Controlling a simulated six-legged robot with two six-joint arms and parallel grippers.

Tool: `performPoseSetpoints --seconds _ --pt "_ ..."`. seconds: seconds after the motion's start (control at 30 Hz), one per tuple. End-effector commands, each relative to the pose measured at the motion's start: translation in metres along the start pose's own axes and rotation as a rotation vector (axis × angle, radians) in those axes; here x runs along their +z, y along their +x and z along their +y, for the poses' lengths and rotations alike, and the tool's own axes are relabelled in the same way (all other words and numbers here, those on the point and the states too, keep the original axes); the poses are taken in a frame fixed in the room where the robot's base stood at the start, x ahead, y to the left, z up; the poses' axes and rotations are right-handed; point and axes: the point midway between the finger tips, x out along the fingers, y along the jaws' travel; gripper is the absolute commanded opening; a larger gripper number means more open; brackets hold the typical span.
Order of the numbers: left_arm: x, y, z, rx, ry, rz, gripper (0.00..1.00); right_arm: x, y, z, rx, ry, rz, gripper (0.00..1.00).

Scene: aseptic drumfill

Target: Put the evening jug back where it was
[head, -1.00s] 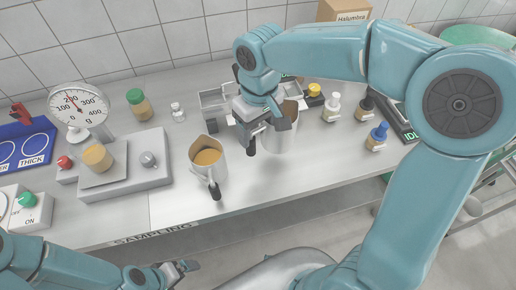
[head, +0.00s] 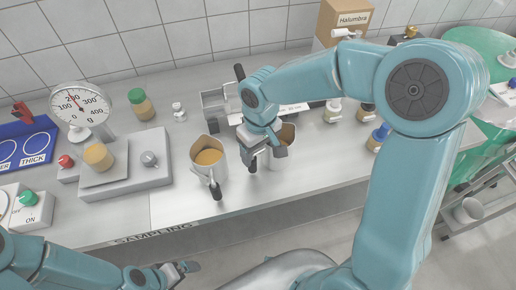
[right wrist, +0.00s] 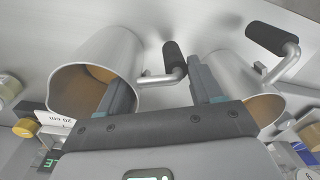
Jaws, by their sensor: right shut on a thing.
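A steel jug (head: 287,133) with a brownish inside is under my right gripper (head: 266,154). The right gripper is shut on its black-gripped handle; in the right wrist view this jug (right wrist: 118,52) is at left, its handle between the fingers (right wrist: 163,88). I cannot tell whether its base touches the bench. A second steel jug (head: 206,174) with orange-brown contents stands upright to its left; it also shows at right in the right wrist view (right wrist: 232,70). No label shows which is the evening jug. My left gripper (head: 182,270) is low in front of the bench, its jaws unclear.
A dial scale (head: 80,105), a platform with an amber jar (head: 98,156) and a green-capped jar (head: 142,105) are at left. Small bottles (head: 377,138) are at right. The bench front (head: 165,212) is clear.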

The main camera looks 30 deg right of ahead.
Motion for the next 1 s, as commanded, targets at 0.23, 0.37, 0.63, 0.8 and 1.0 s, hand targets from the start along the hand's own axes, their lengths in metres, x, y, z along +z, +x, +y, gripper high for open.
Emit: performPoseSetpoints --seconds 0.23,0.37,0.63,0.8,1.0 --pt "0.0 0.0 0.0 0.0 0.0 0.0 1.0 0.0 0.0 0.0 0.0 0.0 0.0 0.91" --pt "0.0 0.0 0.0 0.0 0.0 0.0 1.0 0.0 0.0 0.0 0.0 0.0 0.0 0.91" --pt "0.0 -0.003 0.001 0.0 0.0 0.0 1.0 -0.001 -0.038 0.0 0.0 0.0 0.007 0.91" --pt "0.0 -0.003 0.001 0.0 0.0 0.0 1.0 -0.002 -0.079 0.0 0.001 0.0 0.006 0.91" --pt "0.0 -0.004 0.002 0.0 0.0 0.0 1.0 -0.001 -0.112 0.0 0.001 0.0 0.003 0.91"
